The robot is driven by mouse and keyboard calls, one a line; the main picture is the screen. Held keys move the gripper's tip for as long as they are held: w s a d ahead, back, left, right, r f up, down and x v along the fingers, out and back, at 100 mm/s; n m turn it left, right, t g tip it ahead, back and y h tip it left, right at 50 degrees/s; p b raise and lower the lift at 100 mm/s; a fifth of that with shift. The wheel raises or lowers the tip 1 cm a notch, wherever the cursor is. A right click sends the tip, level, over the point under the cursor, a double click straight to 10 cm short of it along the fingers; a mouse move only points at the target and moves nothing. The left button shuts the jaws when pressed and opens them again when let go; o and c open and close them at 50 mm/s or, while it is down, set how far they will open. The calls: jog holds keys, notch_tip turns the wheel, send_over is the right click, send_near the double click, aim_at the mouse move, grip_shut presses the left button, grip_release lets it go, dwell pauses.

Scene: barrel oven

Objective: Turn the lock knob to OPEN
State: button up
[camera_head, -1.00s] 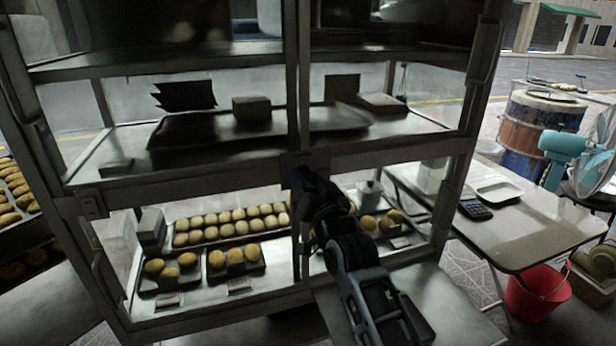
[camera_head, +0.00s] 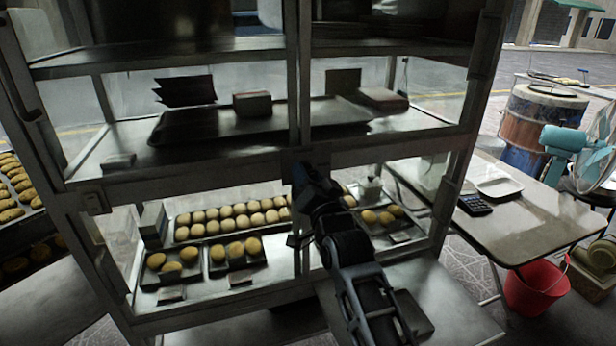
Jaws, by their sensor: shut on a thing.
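The glass-fronted display cabinet (camera_head: 225,163) fills the left and middle of the view. Its metal centre post (camera_head: 299,75) meets a horizontal rail between the upper and lower sections. My gripper (camera_head: 300,171) is at this junction, pressed close to the cabinet front. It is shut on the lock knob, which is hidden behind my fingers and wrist. The knob's angle and any OPEN marking cannot be made out.
Trays of round buns (camera_head: 228,221) sit inside the lower section. A folding table (camera_head: 540,228) with a calculator (camera_head: 474,205) and a small tray (camera_head: 499,188) stands at right, with a red bucket (camera_head: 537,292) below. A blue fan (camera_head: 566,141) and a drum (camera_head: 531,128) are behind it.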

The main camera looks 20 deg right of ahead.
jog(key=o, duration=1)
jog(key=shift+o, duration=0.2)
jog(key=s+f+b, duration=0.1)
jog(key=s+b, duration=0.1)
jog(key=s, duration=0.5)
jog(key=shift+s+a, duration=0.2)
jog(key=shift+s, duration=0.15)
jog(key=shift+f, duration=0.1)
